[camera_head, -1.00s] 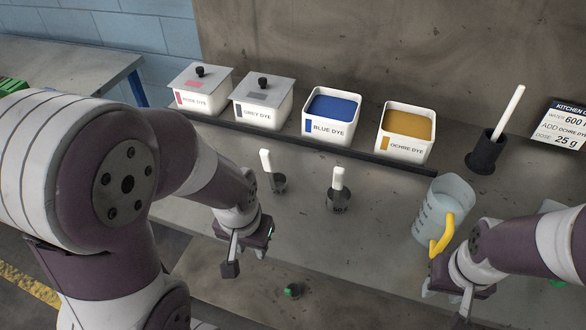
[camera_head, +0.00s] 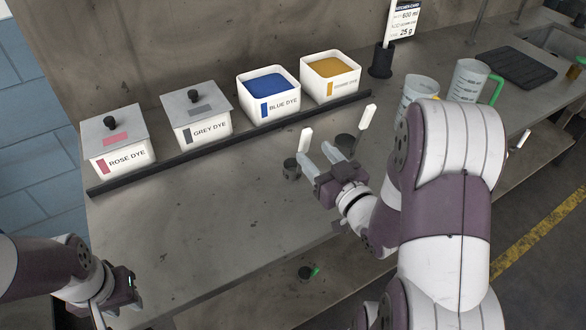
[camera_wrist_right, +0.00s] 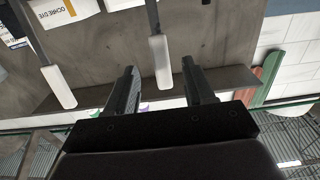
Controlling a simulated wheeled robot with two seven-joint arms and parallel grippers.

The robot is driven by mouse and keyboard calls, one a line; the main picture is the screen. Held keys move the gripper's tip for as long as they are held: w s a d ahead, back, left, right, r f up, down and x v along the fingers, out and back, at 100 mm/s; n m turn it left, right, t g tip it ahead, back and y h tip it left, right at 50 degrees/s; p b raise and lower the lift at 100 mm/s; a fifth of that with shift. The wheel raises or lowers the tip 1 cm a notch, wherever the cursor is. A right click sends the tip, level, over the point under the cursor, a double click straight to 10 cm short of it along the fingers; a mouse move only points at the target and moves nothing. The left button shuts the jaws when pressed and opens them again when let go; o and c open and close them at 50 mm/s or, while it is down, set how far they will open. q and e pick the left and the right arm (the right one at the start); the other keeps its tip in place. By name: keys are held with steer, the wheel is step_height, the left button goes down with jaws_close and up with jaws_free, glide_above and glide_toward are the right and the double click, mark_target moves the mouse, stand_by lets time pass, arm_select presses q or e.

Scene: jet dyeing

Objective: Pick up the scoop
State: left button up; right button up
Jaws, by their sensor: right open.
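Two scoops with white handles stand in small dark cups on the bench. The left scoop (camera_head: 305,140) and the right scoop (camera_head: 367,117) both lean. My right gripper (camera_head: 320,156) is open close to the left scoop, its fingers reaching toward the handle. In the right wrist view, one white handle (camera_wrist_right: 161,62) lies in line with the gap between the open fingers (camera_wrist_right: 160,75). Whether it is within their reach is unclear. A second handle (camera_wrist_right: 58,87) is off to the left there. My left gripper (camera_head: 120,295) is low at the left, its jaws not clear.
Rose (camera_head: 118,146), grey (camera_head: 200,122), blue (camera_head: 270,92) and ochre (camera_head: 331,76) dye boxes line the back behind a dark rail (camera_head: 230,143). A dark holder (camera_head: 382,60) and jugs (camera_head: 467,80) stand at the right. The bench's front left is clear.

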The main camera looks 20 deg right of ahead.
steer(key=w, duration=0.2)
steer(key=w+a, duration=0.1)
steer(key=w, duration=0.2)
steer(key=w+p, duration=0.1)
steer(key=w, duration=0.2)
steer(key=shift+a+f, duration=0.25)
steer(key=shift+f, duration=0.15)
steer(key=shift+s+d, duration=0.1)
steer(key=shift+c, duration=1)
jaws_close()
